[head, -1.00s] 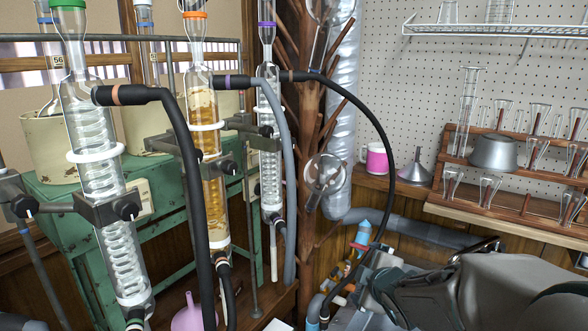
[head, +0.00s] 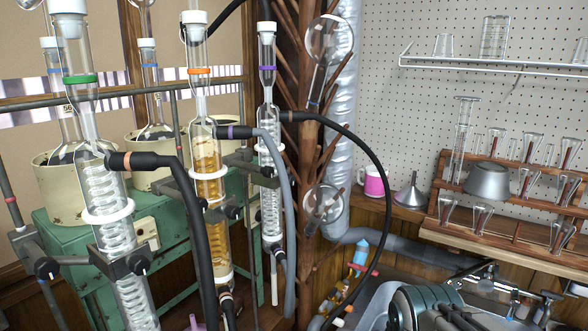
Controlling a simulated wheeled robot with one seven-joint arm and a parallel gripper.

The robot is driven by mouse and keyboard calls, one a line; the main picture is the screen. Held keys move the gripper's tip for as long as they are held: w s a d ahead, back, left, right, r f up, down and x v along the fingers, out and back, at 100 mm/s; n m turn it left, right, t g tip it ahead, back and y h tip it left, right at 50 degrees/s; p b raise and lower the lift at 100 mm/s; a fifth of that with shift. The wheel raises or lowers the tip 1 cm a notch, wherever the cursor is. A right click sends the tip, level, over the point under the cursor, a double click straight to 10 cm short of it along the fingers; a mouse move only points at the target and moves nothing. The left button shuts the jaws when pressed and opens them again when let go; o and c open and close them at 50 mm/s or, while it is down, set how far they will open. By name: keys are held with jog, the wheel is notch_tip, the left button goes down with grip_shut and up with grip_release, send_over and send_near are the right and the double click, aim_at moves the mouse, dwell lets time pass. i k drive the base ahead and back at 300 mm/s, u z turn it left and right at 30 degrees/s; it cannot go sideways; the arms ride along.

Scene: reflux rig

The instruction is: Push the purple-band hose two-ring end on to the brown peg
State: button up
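A grey hose (head: 283,185) has a purple band (head: 241,132) on its dark upper end, which is on the amber-filled condenser (head: 206,181). It hangs in a loop, and its lower end meets the bottom of the purple-marked condenser (head: 268,190). I cannot make out a two-ring end. A black hose (head: 381,192) arcs from that condenser's upper side down to the sink area, with a small red ring low on it. I cannot pick out a brown peg for certain. Only part of my arm shows at the bottom right; my gripper's fingertips are not in view.
A green-marked condenser (head: 105,190) with a thick black hose stands at left, clamped before a green metal frame. A brown branched wooden post (head: 301,200) stands behind. The pink mug (head: 374,182), funnel (head: 411,194) and glassware rack (head: 520,237) are at right.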

aim_at(278, 252)
jog(key=z, duration=1.5)
jog(key=k, duration=0.65)
jog(key=u, duration=0.55)
